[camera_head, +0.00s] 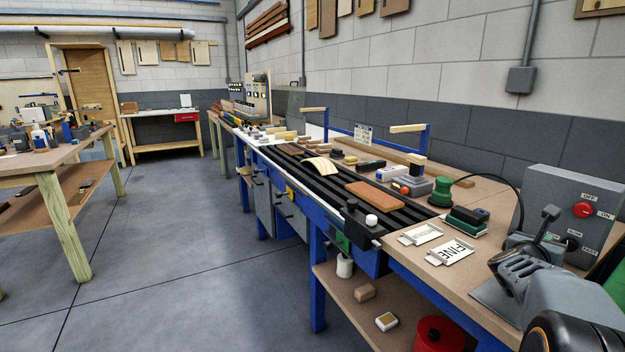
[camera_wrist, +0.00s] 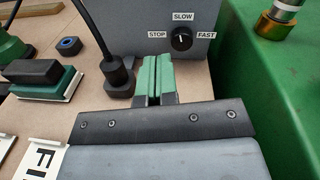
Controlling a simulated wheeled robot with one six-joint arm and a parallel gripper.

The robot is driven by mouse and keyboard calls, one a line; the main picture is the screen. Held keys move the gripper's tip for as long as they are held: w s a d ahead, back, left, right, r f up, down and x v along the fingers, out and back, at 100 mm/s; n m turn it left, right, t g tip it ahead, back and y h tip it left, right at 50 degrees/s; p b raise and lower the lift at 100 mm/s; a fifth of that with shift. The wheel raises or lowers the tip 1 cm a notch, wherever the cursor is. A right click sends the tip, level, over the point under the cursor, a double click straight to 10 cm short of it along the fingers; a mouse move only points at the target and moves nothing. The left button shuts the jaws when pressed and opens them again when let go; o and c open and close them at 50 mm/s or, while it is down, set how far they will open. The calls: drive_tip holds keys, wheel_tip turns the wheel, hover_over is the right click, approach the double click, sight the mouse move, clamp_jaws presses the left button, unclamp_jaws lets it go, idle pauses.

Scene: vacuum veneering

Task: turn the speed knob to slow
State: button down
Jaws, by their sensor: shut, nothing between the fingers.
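The speed knob (camera_wrist: 181,38) is black and round with a white pointer mark, on the face of a grey control box (camera_wrist: 150,14). STOP is to its left, SLOW above it and FAST to its right. The mark appears to point up toward SLOW. My gripper (camera_wrist: 159,62) has green finger pads, shut together and empty. In the wrist view, the fingertips appear just below and left of the knob, with a visible gap. In the head view, the knob (camera_head: 572,243) shows on the box beyond my arm at the right; the fingertips are hard to make out there.
A black plug-like fitting with a cable (camera_wrist: 117,72) stands just left of the fingers. A green-and-black sanding block (camera_wrist: 48,79) lies further left. A green surface (camera_wrist: 275,80) is close on the right. Above the knob, a red switch (camera_head: 584,210) is on the box.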

sight(569, 244)
drive_tip(key=d+m, duration=0.1)
drive_tip(key=d, duration=0.1)
drive_tip(key=d+m+g+h+p, duration=0.1)
drive_tip(key=shift+s+r+m, duration=0.15)
drive_tip(key=shift+s+m, duration=0.15)
drive_tip(key=shift+s, duration=0.05)
drive_tip(key=x, duration=0.3)
drive_tip(key=shift+w+d+f+p, duration=0.15)
drive_tip(key=shift+d+f+p, duration=0.15)
drive_tip(key=shift+d+p, duration=0.05)
drive_tip(key=shift+w+d+b, duration=0.3)
drive_tip(key=shift+d, duration=0.25)
drive_tip(key=shift+d+r, duration=0.1)
drive_tip(key=shift+r, duration=0.45)
drive_tip(key=shift+s, duration=0.1)
drive_tip(key=shift+f+b, duration=0.3)
drive_tip(key=shift+b, duration=0.45)
